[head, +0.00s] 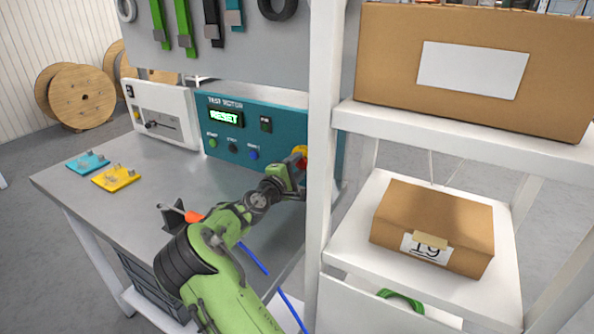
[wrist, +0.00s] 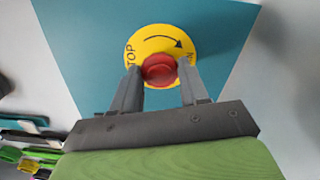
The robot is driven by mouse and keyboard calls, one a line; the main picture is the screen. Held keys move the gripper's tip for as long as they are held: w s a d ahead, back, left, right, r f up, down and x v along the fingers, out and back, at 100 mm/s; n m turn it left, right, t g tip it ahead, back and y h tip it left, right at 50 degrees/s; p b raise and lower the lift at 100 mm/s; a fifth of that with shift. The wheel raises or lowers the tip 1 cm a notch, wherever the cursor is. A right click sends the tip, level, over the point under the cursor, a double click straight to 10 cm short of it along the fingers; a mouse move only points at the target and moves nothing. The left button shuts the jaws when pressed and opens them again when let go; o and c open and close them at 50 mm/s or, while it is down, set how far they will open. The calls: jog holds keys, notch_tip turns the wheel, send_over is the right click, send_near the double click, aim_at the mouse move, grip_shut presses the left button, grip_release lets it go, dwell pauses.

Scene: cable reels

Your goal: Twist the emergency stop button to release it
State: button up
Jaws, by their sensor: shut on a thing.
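The emergency stop button is a red round knob (wrist: 159,69) on a yellow disc (wrist: 172,37) with a curved black arrow and the letters "TOP" showing. The disc sits on the teal test motor panel (head: 225,155), whose display reads "RESET". In the head view only a bit of yellow and red (head: 300,151) shows past my gripper (head: 299,163). In the wrist view my gripper (wrist: 160,77) has its two grey fingers on either side of the red knob, shut on it. The fingertips hide part of the disc's lower edge.
A white shelf post (head: 322,150) stands close to the right of my gripper. Shelves to the right hold cardboard boxes (head: 433,225). Yellow (head: 117,178) and teal (head: 88,163) fixtures lie on the grey bench (head: 150,205). A white instrument (head: 165,118) stands left of the panel.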

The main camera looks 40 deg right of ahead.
jog(key=shift+m, duration=0.5)
jog(key=o, duration=1.1)
jog(key=shift+c, duration=0.2)
jog(key=p+v, duration=0.1)
jog(key=v, duration=1.4)
jog(key=shift+a, duration=0.4)
jog(key=shift+s, duration=0.1)
